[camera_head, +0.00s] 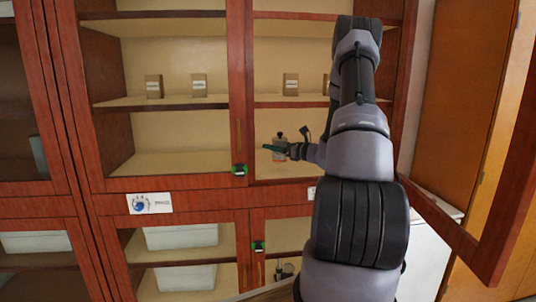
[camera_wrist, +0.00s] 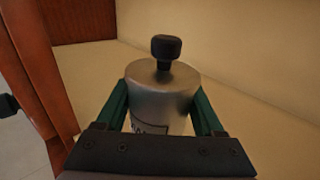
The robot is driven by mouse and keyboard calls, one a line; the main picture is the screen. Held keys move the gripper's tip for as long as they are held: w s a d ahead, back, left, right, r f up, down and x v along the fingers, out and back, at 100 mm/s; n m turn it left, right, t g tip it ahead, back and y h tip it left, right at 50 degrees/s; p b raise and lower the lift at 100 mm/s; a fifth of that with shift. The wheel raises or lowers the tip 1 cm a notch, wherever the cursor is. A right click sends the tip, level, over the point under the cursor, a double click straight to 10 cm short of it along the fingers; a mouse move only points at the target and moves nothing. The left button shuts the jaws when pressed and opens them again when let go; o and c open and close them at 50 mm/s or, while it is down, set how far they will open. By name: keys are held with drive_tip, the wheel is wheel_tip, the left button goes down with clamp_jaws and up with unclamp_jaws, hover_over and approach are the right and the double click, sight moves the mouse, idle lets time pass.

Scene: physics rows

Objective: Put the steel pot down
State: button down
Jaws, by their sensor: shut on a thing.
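The steel pot (camera_wrist: 160,88) is a grey metal cylinder with a black knob on top and a dark-edged label on its side. It stands upright between the green fingers of my gripper (camera_wrist: 160,105), which is shut on it. In the head view the pot (camera_head: 279,156) is small, inside the lower shelf space of the cabinet's right section, with my gripper (camera_head: 276,149) at it. The pot's base is hidden in the wrist view, and I cannot tell whether it touches the shelf.
The cabinet shelf (camera_head: 275,172) around the pot looks clear. A wooden upright (camera_head: 238,90) stands left of it, also close at the left in the wrist view (camera_wrist: 40,70). Small brown boxes (camera_head: 290,84) stand on the shelf above. An open door (camera_head: 490,200) is at the right.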

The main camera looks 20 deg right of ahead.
drive_tip(key=shift+w+a+f, duration=0.4)
drive_tip(key=shift+w+f, duration=0.3)
drive_tip(key=shift+f, duration=0.15)
drive_tip(key=shift+w+a+f, duration=0.4)
drive_tip(key=shift+w+f, duration=0.25)
drive_tip(key=shift+f, duration=0.2)
drive_tip(key=shift+f, duration=0.15)
unclamp_jaws()
drive_tip(key=v, duration=1.2)
